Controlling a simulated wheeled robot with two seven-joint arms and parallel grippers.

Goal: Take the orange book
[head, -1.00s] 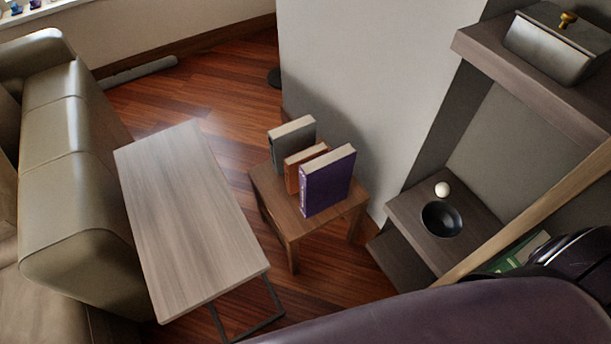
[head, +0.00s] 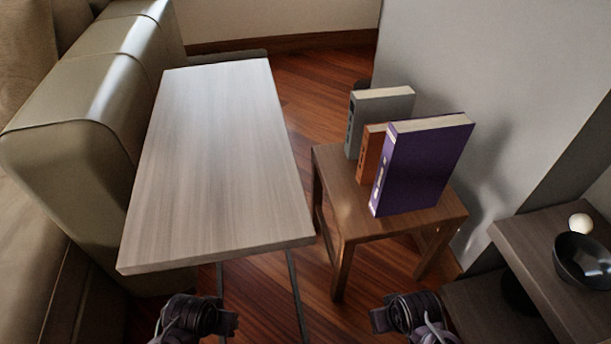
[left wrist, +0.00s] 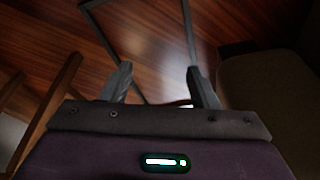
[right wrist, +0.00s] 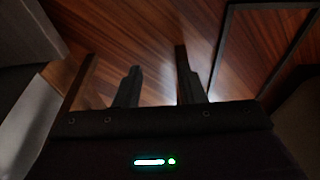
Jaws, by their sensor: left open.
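The orange book (head: 373,153) stands upright on a small wooden stool (head: 335,178). It is between a grey book (head: 383,112) behind it and a larger purple book (head: 424,166) in front. The purple book hides most of it; its spine and part of its top show. In the left wrist view my left gripper (left wrist: 160,86) is open and empty above the floor. In the right wrist view my right gripper (right wrist: 158,88) has its fingers apart with nothing between them. Both arms are low at the bottom of the head view, well apart from the books.
A light wooden table (head: 220,165) stands left of the stool, with a green-grey sofa (head: 85,135) beyond it. A wall (head: 480,70) rises behind the books. At right, a dark shelf (head: 530,255) holds a black bowl (head: 585,262) and a white ball (head: 581,223).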

